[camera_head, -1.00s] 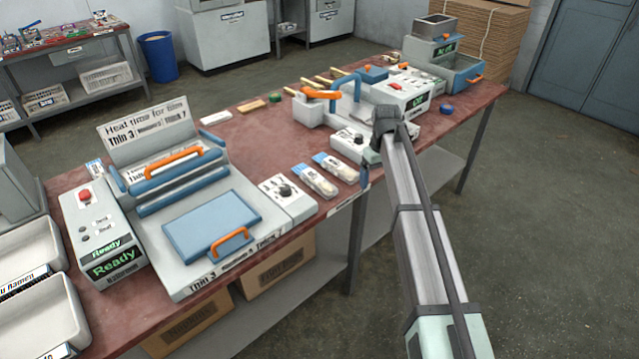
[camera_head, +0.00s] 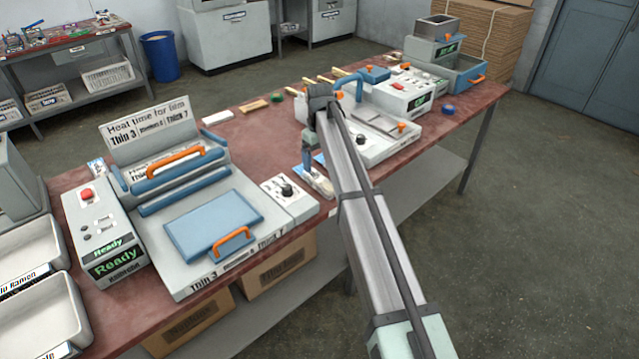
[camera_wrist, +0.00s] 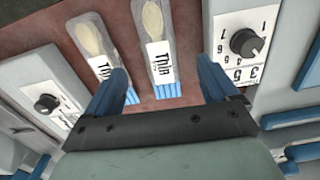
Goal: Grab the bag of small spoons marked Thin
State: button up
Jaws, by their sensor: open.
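Two clear spoon bags with blue lower ends lie side by side on the red table. In the wrist view, the right bag (camera_wrist: 160,50) has a label reading "Thin". The left bag (camera_wrist: 95,48) has a label partly covered by a blue finger, so I cannot read it fully. My gripper (camera_wrist: 165,85) is open and empty, with its blue fingers on either side of the Thin bag's lower part. In the head view, my gripper (camera_head: 309,160) is over the bags; one bag (camera_head: 320,187) shows partly and the other is mostly hidden by my arm.
A dial box (camera_head: 285,190) and the heat press with its blue plate (camera_head: 213,224) stand left of the bags. A white machine with an orange knob (camera_head: 380,125) stands to the right. The table's front edge is close to the bags.

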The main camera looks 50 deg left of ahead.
aim_at(321, 180)
jog(key=shift+w+d+f, duration=0.1)
jog(key=shift+d+f, duration=0.05)
jog(key=shift+f, duration=1.9)
jog(key=shift+d+f, duration=0.15)
jog(key=shift+f, duration=1.85)
jog(key=c, duration=1.1)
jog(key=shift+r, duration=0.15)
jog(key=shift+c, duration=0.2)
